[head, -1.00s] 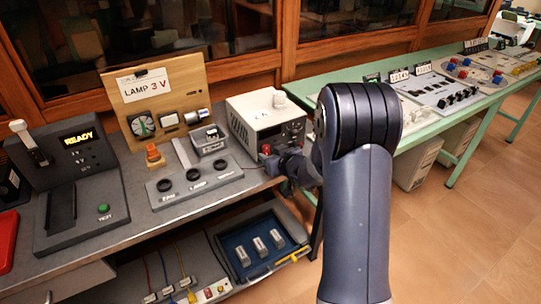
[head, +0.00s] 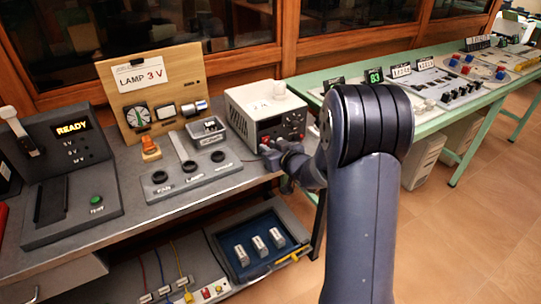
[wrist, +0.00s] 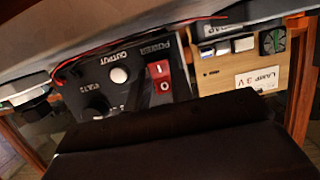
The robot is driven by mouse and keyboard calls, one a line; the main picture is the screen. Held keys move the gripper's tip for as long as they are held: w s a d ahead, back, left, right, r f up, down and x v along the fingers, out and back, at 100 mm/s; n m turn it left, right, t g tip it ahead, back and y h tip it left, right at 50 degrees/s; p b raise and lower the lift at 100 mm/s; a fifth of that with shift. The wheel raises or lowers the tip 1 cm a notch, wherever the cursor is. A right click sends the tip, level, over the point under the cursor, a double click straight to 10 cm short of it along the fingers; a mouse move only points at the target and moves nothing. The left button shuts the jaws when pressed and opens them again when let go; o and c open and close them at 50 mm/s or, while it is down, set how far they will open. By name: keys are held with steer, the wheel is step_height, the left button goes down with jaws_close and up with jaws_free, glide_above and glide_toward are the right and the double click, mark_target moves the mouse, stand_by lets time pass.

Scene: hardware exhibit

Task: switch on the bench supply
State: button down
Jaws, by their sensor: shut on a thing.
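The bench supply (head: 252,105) is a pale box on the grey bench, its dark front panel facing me. In the wrist view its panel (wrist: 130,62) appears upside down, with POWER and OUTPUT lettering. The red power rocker (wrist: 160,77), marked I and O, is visible there; I cannot tell which side is pressed. Beside it are a white output button (wrist: 119,75) and a dark volts knob (wrist: 97,100). My gripper (head: 270,153) is shut, close in front of the panel's lower left. What its jaws hold is hidden, and contact with the panel cannot be told.
A wooden board with a LAMP 3 V sign (head: 140,75), small meters and a grey block of round sockets (head: 190,172) stand left of the supply. A READY tester (head: 70,165) is further left. A green table (head: 440,122) extends right.

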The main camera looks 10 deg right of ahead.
steer(key=shift+f+t+y+b, duration=0.3)
steer(key=shift+f+t+b, duration=0.3)
steer(key=shift+b, duration=1.5)
steer(key=shift+r+b, duration=0.1)
steer(key=shift+b, duration=0.3)
steer(key=shift+r+t+b, duration=0.15)
steer(key=shift+t+b, duration=0.25)
steer(key=shift+b, duration=0.05)
steer(key=shift+r, duration=0.1)
steer(key=c, duration=1.2)
jaws_free()
steer(key=shift+c, duration=0.2)
steer(key=v, duration=1)
steer(key=shift+s+p, duration=0.3)
steer(key=shift+s, duration=0.05)
